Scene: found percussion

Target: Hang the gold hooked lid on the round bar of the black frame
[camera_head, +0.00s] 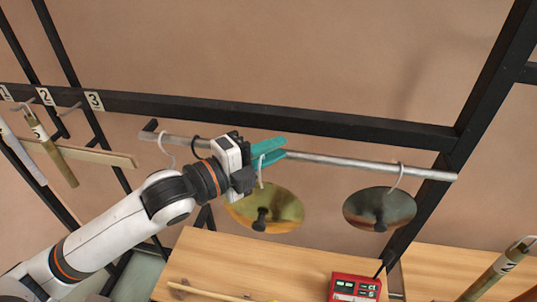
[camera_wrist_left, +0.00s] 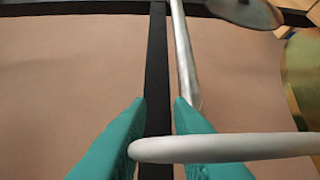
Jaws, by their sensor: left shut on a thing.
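My left gripper (camera_head: 277,149), with teal fingers, is shut on the white hook (camera_head: 261,172) of the gold lid at the round bar. The gold lid (camera_head: 286,207) hangs below the fingers, partly covered by my wrist. In the left wrist view the white hook (camera_wrist_left: 235,147) crosses at the fingertips, and the gold lid (camera_wrist_left: 304,75) shows at the right edge. The silver round bar (camera_head: 340,162) runs across the black frame (camera_head: 300,120); it also shows in the wrist view (camera_wrist_left: 184,60). I cannot tell whether the hook rests on the bar. My right gripper is out of view.
A dark lid (camera_head: 375,208) hangs from the bar at the right by a white hook. Another pale hook (camera_head: 163,148) is on the bar at the left. A wooden table (camera_head: 240,262) below holds a red device (camera_head: 354,289) and a stick (camera_head: 205,291).

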